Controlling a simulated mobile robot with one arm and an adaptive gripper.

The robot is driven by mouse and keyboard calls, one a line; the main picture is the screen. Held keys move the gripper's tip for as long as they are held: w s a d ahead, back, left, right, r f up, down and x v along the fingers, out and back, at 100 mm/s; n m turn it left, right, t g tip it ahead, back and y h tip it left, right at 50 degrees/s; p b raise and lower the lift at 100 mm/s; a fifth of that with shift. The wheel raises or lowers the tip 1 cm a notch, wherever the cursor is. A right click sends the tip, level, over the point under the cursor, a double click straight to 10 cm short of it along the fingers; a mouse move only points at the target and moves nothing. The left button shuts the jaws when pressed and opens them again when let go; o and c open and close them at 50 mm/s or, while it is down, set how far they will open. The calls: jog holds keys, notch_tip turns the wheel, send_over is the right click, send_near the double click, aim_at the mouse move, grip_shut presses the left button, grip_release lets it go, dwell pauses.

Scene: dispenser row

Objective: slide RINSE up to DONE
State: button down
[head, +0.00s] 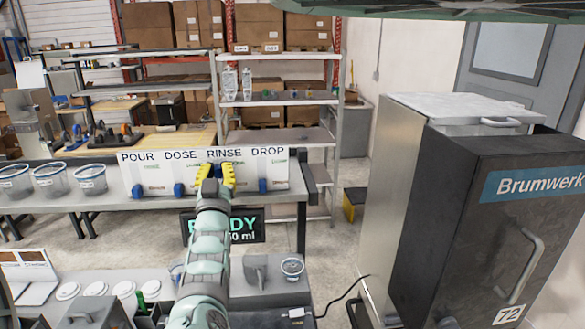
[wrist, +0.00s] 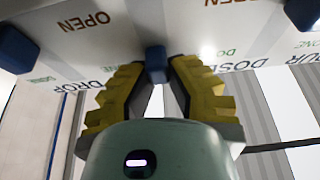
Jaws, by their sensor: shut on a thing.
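The white panel (head: 160,172) on the far bench carries the words POUR, DOSE, RINSE and DROP. The RINSE label (head: 223,153) is above my gripper (head: 216,172). My gripper's yellow fingers are shut on the blue RINSE knob (wrist: 155,64), in the upper middle of the wrist view. My gripper hides this knob in the head view. In the upside-down wrist view, the knob sits closer to the label side than its neighbours.
Blue knobs for POUR (head: 137,190), DOSE (head: 179,190) and DROP (head: 262,186) sit low on the panel. Clear tubs (head: 50,180) stand left of it. A dark display (head: 248,225), partly behind my arm, hangs below. A Brumwerk cabinet (head: 500,220) stands at right.

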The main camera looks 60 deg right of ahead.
jog(key=shift+r, duration=0.8)
jog(key=c, duration=0.9)
grip_release()
jog(key=v, duration=1.2)
